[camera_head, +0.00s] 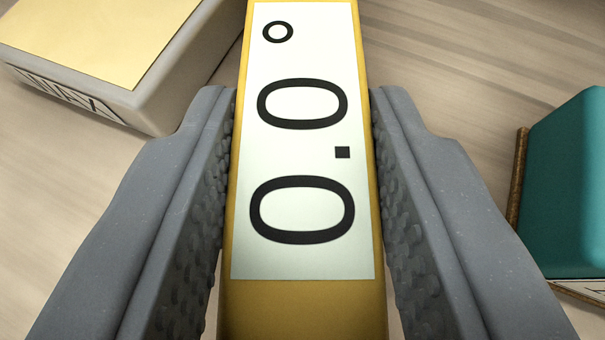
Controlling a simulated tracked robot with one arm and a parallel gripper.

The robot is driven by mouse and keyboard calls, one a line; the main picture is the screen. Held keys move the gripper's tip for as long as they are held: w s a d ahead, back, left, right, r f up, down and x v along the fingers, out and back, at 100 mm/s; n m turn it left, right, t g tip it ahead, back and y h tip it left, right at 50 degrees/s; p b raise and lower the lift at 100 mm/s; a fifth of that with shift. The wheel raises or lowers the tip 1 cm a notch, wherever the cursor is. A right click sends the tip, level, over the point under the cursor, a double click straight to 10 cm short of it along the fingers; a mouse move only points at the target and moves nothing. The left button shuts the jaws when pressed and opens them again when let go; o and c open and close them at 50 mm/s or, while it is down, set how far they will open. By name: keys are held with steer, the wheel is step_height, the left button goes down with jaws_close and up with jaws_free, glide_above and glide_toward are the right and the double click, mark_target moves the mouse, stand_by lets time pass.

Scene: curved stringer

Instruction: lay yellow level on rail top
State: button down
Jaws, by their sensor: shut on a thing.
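The yellow level (303,308) fills the middle of the view, running away from me. Its top carries a white display panel (312,155) that reads 0.0° in dark characters, turned sideways. My gripper (303,110) is shut on the level, with one grey textured finger along each long side. The level's far end and near end are both cut off by the frame. I cannot tell from this view whether the level rests on anything. No rail top can be made out.
A pale box (160,95) with a yellow top and partly cut-off lettering is at the upper left. A teal block (570,190) with a brown edge beside it is at the right. Light wood-grained surface (460,70) shows bare between them.

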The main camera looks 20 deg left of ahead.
steer(key=c, duration=1)
jaws_free()
steer(key=shift+c, duration=0.2)
steer(key=p+v, duration=0.1)
steer(key=v, duration=1.1)
steer(key=shift+r, duration=0.1)
